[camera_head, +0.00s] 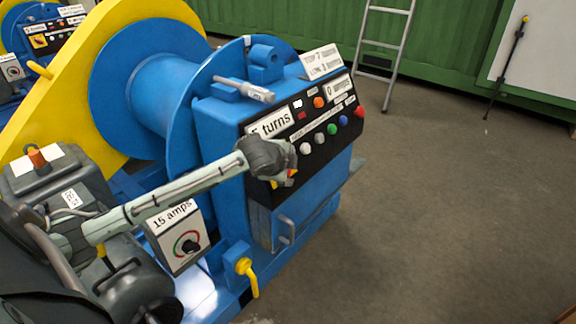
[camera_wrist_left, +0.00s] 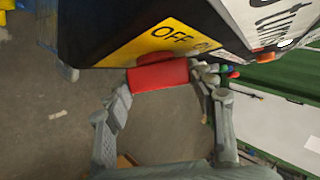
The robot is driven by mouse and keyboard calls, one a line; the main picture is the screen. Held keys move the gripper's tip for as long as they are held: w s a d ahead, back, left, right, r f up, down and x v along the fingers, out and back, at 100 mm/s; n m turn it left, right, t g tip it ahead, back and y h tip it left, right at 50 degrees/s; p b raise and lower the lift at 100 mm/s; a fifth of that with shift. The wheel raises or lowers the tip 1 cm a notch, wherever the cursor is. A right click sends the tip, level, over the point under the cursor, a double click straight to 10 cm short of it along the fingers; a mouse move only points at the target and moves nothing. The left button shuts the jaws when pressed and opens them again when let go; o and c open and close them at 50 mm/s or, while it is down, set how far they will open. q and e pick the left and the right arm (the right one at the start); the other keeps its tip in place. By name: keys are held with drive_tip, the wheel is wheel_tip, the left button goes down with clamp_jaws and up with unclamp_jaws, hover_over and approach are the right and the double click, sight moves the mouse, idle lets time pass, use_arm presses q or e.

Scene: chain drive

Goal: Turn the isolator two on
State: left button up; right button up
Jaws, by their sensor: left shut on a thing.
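The isolator at my left gripper has a yellow plate (camera_wrist_left: 165,42) lettered OFF and, partly cut off, what looks like ON. Its red handle (camera_wrist_left: 158,75) stands out from the plate and lies crosswise in the left wrist view. My left gripper (camera_wrist_left: 165,88) is shut on the red handle, one finger at each end. In the head view the left gripper (camera_head: 282,170) is at the lower left of the black control panel (camera_head: 318,128) and hides most of the isolator. No isolator number can be read. My right gripper is not in view.
The blue winch housing (camera_head: 225,150) carries the panel, with several coloured buttons right of the gripper. Below are a grey handle (camera_head: 286,230), a yellow lever (camera_head: 248,272) and a 15 amps box (camera_head: 178,240). Open floor (camera_head: 440,200) lies right; a ladder (camera_head: 386,55) stands behind.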

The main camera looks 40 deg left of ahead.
use_arm(q)
drive_tip(key=shift+a+r+m+g+h, duration=0.1)
drive_tip(key=shift+m+g+h, duration=0.3)
drive_tip(key=shift+m+g, duration=0.3)
drive_tip(key=o, duration=1.2)
drive_tip(key=v, duration=1.1)
drive_tip(key=shift+s+r, duration=0.1)
drive_tip(key=shift+r, duration=0.35)
drive_tip(key=x, duration=1.2)
drive_tip(key=shift+s+f, duration=0.15)
drive_tip(key=shift+s, duration=0.05)
